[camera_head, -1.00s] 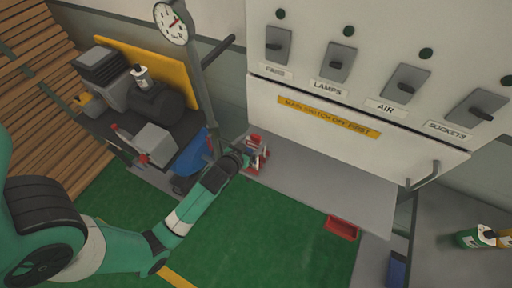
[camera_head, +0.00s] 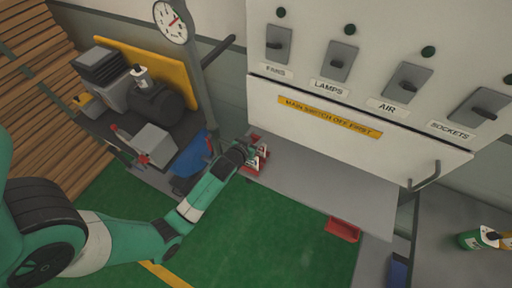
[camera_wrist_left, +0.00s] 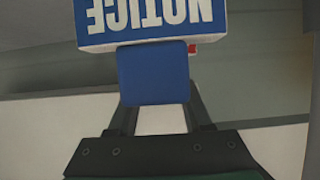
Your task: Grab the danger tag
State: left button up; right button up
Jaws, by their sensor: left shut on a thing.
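My left gripper (camera_head: 255,157) is at the small stand of red and white tags (camera_head: 257,163) on the grey shelf, below the switch panel's left end. In the left wrist view, a blue block (camera_wrist_left: 153,75) sits at the ends of the left gripper's dark fingers (camera_wrist_left: 160,115). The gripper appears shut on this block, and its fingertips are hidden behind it. Just above it is a blue and white tag reading NOTICE (camera_wrist_left: 150,20), upside down. A small red edge (camera_wrist_left: 192,48) shows behind it. I cannot read the word DANGER on any tag. My right gripper is not in view.
The grey shelf (camera_head: 320,180) is mostly clear. The switch panel (camera_head: 375,60) rises behind, with a handle (camera_head: 427,175) at right. A post with a gauge (camera_head: 171,20) and a compressor (camera_head: 155,105) stand at left.

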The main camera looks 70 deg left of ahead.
pick_arm(q)
grip_shut()
jog(key=shift+r, duration=0.15)
